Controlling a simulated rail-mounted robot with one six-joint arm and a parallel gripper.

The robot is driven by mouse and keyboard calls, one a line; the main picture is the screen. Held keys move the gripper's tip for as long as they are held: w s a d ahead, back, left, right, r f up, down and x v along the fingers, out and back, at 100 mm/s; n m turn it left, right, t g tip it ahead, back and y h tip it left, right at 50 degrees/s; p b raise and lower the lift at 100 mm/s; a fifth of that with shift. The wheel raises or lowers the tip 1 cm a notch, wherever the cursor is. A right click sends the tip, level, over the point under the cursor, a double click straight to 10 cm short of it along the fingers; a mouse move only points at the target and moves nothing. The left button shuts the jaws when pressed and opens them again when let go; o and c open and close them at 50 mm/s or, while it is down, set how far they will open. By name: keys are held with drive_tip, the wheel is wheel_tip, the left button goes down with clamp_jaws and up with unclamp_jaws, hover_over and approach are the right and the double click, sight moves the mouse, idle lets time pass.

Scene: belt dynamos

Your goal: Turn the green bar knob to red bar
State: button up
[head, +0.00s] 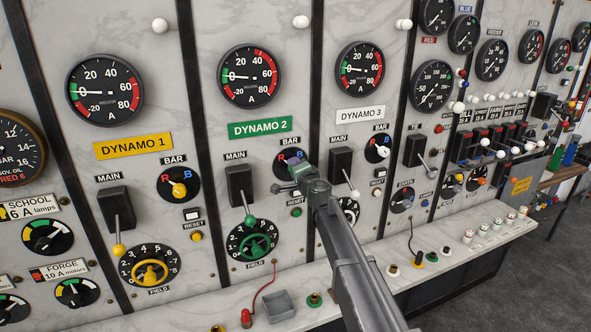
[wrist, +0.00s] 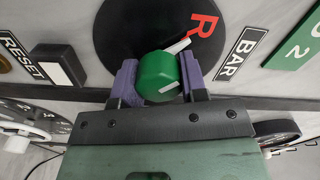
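The green bar knob (wrist: 157,76) stands on a round black dial (wrist: 118,40) on the DYNAMO 2 panel. In the wrist view its white pointer slants up and right, roughly toward the red R (wrist: 203,25). The B is hidden there. My gripper (wrist: 160,82) has its purple fingers on opposite sides of the knob, and they appear to touch it.
The DYNAMO 2 main lever (head: 241,187) is left of my gripper and the reset button (head: 296,201) is below. The DYNAMO 3 lever (head: 343,168) is close to my arm's right. A bench ledge (head: 352,288) with a grey box (head: 279,305) runs below the panels.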

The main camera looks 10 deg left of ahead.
drive_tip(key=o, duration=0.4)
drive_tip(key=shift+o, duration=0.2)
drive_tip(key=v, duration=1.1)
drive_tip(key=shift+a, duration=0.1)
drive_tip(key=s+f+n+g+b, duration=0.4)
drive_tip(key=s+f+n+g, duration=0.6)
drive_tip(key=s+f, duration=0.5)
drive_tip(key=s+d+f+g+h+b, duration=0.3)
drive_tip(key=s+d+f+h+b, duration=0.1)
drive_tip(key=s+d+f, duration=0.4)
drive_tip(key=s+d+f+g+h+b, duration=0.2)
drive_tip(key=s+d+f+h+b, duration=0.2)
drive_tip(key=d, duration=0.9)
drive_tip(key=s+f+b, duration=0.2)
drive_tip(key=s+f, duration=0.2)
drive_tip(key=s, duration=0.2)
drive_tip(key=shift+f+m+g, duration=0.2)
drive_tip(key=shift+m+g, duration=0.2)
